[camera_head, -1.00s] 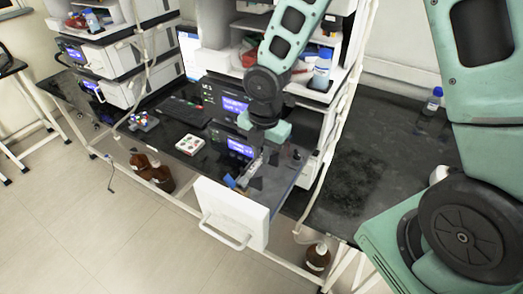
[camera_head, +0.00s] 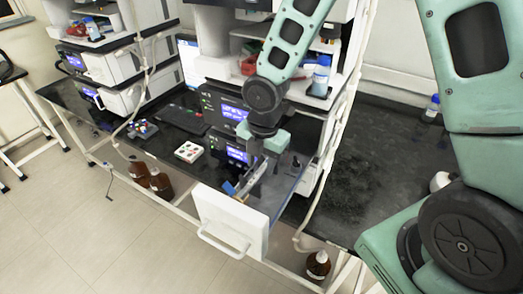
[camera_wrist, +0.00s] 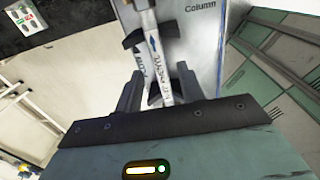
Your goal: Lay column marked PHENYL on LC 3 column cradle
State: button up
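A white column marked PHENYL (camera_wrist: 154,70) shows in the wrist view, lengthwise between my fingers. It lies at dark clips (camera_wrist: 168,30) on a pale panel lettered "Column" (camera_wrist: 200,25); whether it is fully seated in them I cannot tell. My gripper (camera_wrist: 159,80) is open, one finger on each side of the column with gaps visible. In the head view my gripper (camera_head: 252,180) is low over the pulled-out drawer (camera_head: 231,222), by a small blue piece (camera_head: 228,187). The "LC 3" marking is not readable.
The instrument stack with lit screens (camera_head: 236,152) stands behind the drawer. A small tray with coloured pieces (camera_head: 189,151) and a keyboard (camera_head: 182,116) are on the bench to the left. Brown bottles (camera_head: 160,180) stand below. The dark bench at right (camera_head: 350,190) is mostly clear.

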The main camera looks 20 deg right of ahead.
aim_at(265, 182)
notch_tip(265, 182, up, 17)
jog(key=p, duration=0.1)
jog(key=shift+s+d+r, duration=0.15)
jog(key=shift+s+d, duration=0.2)
jog(key=shift+s, duration=0.1)
